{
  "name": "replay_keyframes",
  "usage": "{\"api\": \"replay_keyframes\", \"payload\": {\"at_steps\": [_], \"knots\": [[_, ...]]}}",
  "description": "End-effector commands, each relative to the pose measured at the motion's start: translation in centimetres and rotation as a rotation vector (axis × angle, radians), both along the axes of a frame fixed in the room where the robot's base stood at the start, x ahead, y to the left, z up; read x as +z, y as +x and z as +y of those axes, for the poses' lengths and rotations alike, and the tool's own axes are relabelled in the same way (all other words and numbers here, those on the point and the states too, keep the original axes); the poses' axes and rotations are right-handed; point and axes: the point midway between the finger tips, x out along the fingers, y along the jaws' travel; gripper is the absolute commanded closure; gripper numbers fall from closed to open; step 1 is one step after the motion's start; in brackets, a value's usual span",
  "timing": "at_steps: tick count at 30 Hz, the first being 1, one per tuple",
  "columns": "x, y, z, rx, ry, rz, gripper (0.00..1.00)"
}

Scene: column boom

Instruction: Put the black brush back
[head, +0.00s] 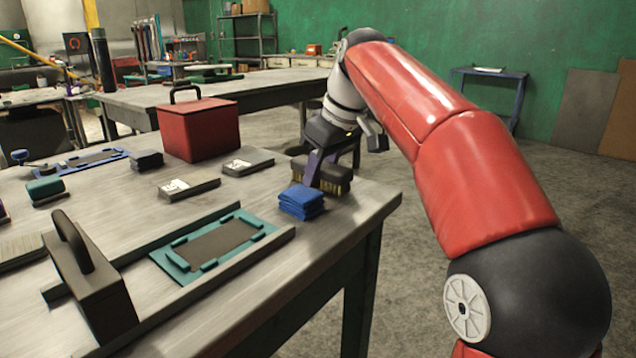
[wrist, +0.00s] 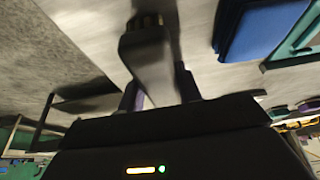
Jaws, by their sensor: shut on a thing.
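My gripper (head: 323,168) is shut on the black brush (head: 330,182), which has a dark body and tan bristles facing down. The brush is at the table's right corner, just behind the blue folded cloths (head: 301,204); I cannot tell whether its bristles touch the tabletop. In the wrist view the brush (wrist: 148,58) shows blurred between my fingers (wrist: 160,88), with the blue cloths (wrist: 262,30) to its right. A teal-framed mat (head: 178,268) with a bare dark middle lies nearer on the table. Another frame, blue (head: 112,153), lies at the far left.
A red box (head: 200,130) with a handle stands behind. Labelled dark blocks (head: 188,188) (head: 248,163) lie on the metal table (head: 130,215). A black handled case (head: 88,285) stands front left, beside a raised rail. The table's right edge is close to the brush.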

Motion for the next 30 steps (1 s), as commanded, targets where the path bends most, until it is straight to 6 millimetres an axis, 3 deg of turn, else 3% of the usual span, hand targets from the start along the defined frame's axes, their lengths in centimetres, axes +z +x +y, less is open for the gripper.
{"api": "replay_keyframes", "payload": {"at_steps": [10,11,16,25,30], "knots": [[-0.2,0.0,0.0,0.000,0.000,-0.001,0.84],[-0.2,0.0,0.0,0.000,0.001,-0.001,0.64],[-0.2,0.0,0.0,0.000,0.001,-0.001,0.44],[0.1,0.0,0.0,0.000,0.000,-0.001,0.44],[2.1,-0.4,-0.6,-0.002,0.001,-0.004,0.44]]}}
